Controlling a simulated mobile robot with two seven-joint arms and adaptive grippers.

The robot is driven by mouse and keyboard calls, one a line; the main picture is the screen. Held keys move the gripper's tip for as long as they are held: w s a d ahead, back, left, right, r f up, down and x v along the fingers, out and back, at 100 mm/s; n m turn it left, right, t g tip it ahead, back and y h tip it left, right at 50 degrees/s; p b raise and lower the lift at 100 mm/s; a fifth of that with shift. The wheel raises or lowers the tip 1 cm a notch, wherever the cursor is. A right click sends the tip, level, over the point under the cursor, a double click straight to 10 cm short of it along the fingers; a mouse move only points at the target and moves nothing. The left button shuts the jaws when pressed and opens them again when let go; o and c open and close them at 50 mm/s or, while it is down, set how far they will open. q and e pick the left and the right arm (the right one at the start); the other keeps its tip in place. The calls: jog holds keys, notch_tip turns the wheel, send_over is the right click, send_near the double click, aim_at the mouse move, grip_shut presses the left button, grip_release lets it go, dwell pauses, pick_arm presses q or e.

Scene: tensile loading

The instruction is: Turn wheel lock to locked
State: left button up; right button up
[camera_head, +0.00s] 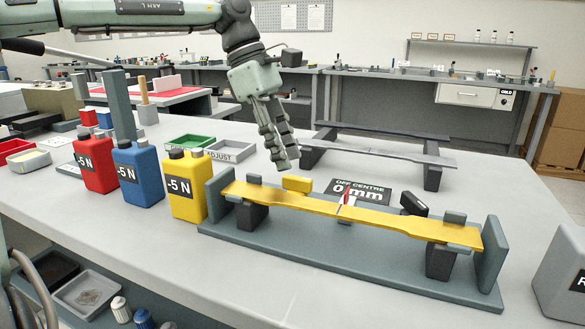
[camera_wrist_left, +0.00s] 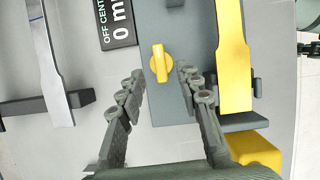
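A yellow knob (camera_wrist_left: 160,63), apparently the wheel lock, sits on a grey plate in the left wrist view. In the head view it shows as a small yellow block (camera_head: 297,183) behind the left part of a yellow dog-bone bar (camera_head: 390,219). My left gripper (camera_head: 283,163) hangs from above just behind and left of the knob. In the left wrist view its fingers (camera_wrist_left: 160,82) are spread with a gap between them, and the knob lies just beyond the tips, apart from them. No lock markings are readable.
The yellow bar rests on a grey fixture (camera_head: 330,256) with upright end plates. Yellow (camera_head: 186,188), blue (camera_head: 138,175) and red (camera_head: 95,165) "-5 N" bottles stand left. An "OFF CENTRE 0 mm" sign (camera_head: 362,192) lies behind the bar. A grey bar stands farther back.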

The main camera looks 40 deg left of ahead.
aim_at(297, 177)
pick_arm(q)
jog(key=v, duration=0.7)
jog(key=shift+r, duration=0.2)
jog(key=shift+a, duration=0.1)
jog(key=shift+m, duration=0.3)
jog(key=b+x, duration=0.1)
jog(key=x, duration=1)
jog(key=shift+d+f, duration=0.25)
jog(key=shift+f, duration=0.1)
pick_arm(e)
jog(key=shift+t, duration=0.3)
jog(key=w+r, duration=0.1)
jog(key=r, duration=0.2)
jog(key=w+a+r, duration=0.1)
jog(key=shift+w+r, duration=0.25)
jog(key=shift+w, duration=0.05)
pick_arm(q)
jog(key=shift+c, duration=0.2)
grip_shut()
